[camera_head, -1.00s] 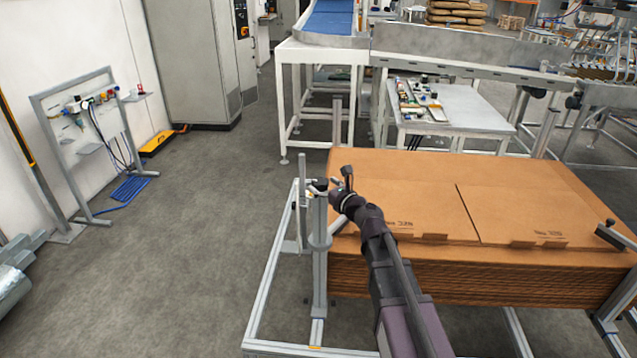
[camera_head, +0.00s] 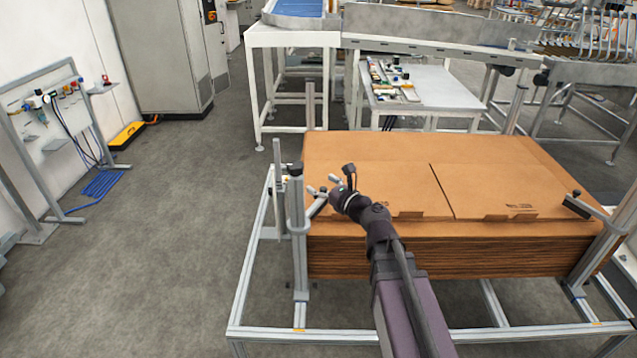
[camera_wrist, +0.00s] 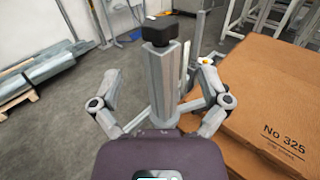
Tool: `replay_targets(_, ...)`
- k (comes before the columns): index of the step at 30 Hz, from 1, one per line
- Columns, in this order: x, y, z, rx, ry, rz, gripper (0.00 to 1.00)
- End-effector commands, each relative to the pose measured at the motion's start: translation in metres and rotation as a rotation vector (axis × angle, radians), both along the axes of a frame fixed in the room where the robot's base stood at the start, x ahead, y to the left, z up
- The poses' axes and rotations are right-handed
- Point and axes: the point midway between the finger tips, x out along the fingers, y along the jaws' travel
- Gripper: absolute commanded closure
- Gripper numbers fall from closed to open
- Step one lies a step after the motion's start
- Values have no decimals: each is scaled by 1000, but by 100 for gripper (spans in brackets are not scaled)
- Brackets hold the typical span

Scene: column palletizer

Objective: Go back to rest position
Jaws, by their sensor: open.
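My gripper (camera_head: 322,185) is open and empty at the near left corner of the cardboard stack (camera_head: 400,147). It points left toward a grey metal post (camera_head: 297,235) with a black cap. In the wrist view my two fingers (camera_wrist: 160,88) are spread wide, with the post (camera_wrist: 162,82) showing between them and rising toward the camera. The fingers do not appear to touch the post. The cardboard stack (camera_wrist: 275,90), printed "No 325", lies to the right in the wrist view.
A metal frame (camera_head: 262,335) surrounds the stack, with a clamp post (camera_head: 608,228) at right. A white table (camera_head: 430,100) and conveyor (camera_head: 440,25) stand behind. A tool panel (camera_head: 55,115) and grey cabinet (camera_head: 155,60) are at left. The floor (camera_head: 170,240) between is clear.

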Motion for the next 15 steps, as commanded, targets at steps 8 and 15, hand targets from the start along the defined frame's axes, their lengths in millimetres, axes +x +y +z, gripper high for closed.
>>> replay_targets(8, 2, -3, 1, 21, 8, -18, 4)
replay_targets(15, 15, -27, 10, 200, 82, -161, 4)
